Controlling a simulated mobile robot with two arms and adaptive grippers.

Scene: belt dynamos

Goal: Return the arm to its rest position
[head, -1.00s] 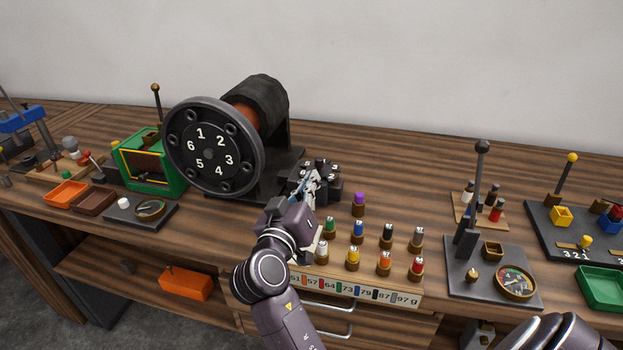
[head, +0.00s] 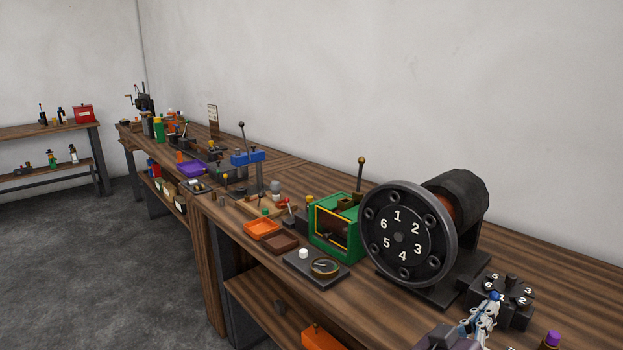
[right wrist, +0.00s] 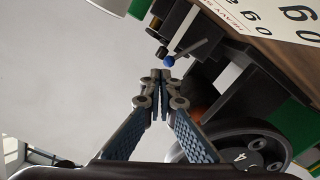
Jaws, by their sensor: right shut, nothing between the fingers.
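My right gripper (head: 487,308) shows at the bottom right of the head view, beside the black block with numbered posts (head: 503,295). In the right wrist view its two fingers (right wrist: 161,76) are brought together, with nothing between them. A small blue knob (right wrist: 168,61) shows just past the fingertips; whether they touch it I cannot tell. The large numbered wheel (head: 398,235) of the belt dynamo stands to the left of the gripper in the head view. My left gripper is not in view.
The green box frame (head: 337,232), an orange tray (head: 262,229) and a dark plate with a dial (head: 317,271) stand left of the wheel. A purple-topped peg (head: 552,338) is close on the right. Open grey floor (head: 110,270) lies at the left.

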